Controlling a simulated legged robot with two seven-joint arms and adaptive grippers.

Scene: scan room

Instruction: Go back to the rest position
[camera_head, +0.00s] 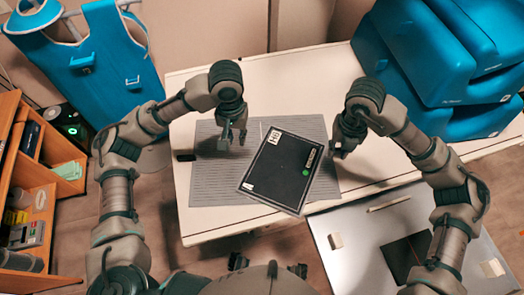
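A flat black rectangular panel (283,170) with white labels and a green dot lies tilted on a grey ridged mat (213,185) on the white table (296,72). My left gripper (232,137) is over the mat, left of the panel's upper left corner, with its fingers apart and nothing between them. My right gripper (340,146) is to the right of the panel, near the mat's right edge, and seems apart from the panel. Its fingers are small and dark, so I cannot tell whether they are open.
Blue padded blocks (440,55) stand at the table's right end. A grey surface (350,250) with a black square (405,257) is at lower right. A wooden shelf (38,200) and a hanging blue apron (85,65) are at left.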

